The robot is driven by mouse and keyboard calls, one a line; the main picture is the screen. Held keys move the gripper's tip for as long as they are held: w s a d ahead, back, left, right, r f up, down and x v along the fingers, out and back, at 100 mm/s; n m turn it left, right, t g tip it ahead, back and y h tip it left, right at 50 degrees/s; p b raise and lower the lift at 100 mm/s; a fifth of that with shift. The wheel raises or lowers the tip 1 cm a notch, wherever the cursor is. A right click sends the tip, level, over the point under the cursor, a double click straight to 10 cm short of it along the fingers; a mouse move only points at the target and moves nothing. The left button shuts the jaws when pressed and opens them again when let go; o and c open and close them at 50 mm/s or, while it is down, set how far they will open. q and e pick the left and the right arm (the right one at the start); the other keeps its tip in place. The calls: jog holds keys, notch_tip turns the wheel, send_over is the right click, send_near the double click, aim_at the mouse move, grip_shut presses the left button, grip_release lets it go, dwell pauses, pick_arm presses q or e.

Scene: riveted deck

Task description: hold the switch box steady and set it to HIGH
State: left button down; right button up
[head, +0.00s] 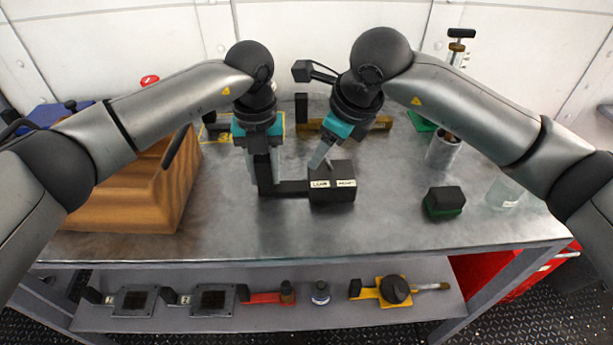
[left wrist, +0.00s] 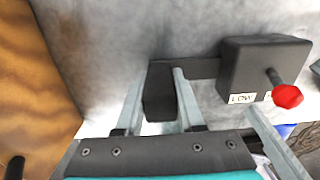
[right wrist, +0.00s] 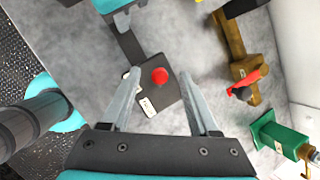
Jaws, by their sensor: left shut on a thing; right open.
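The dark switch box (head: 332,188) stands on the metal bench, with white LOW (head: 320,184) and HIGH (head: 345,183) labels on its front. A bar runs left from it to an upright black grip block (left wrist: 158,95). My left gripper (head: 264,172) is shut on this block, one finger on each side. The switch lever has a red knob (left wrist: 288,96), hidden by my right gripper in the head view. My right gripper (right wrist: 160,72) is open, its fingers on either side of the red knob (right wrist: 160,76) and apart from it. I cannot tell which label the lever points to.
A brown wooden block (head: 125,195) stands left of my left gripper. The bench front before the switch box is clear. Several items lie on the lower shelf.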

jog(key=shift+x, duration=0.95)
jog(key=shift+c, duration=0.3)
grip_shut()
jog(key=c, duration=0.6)
grip_release()
jog(key=shift+c, duration=0.2)
grip_shut()
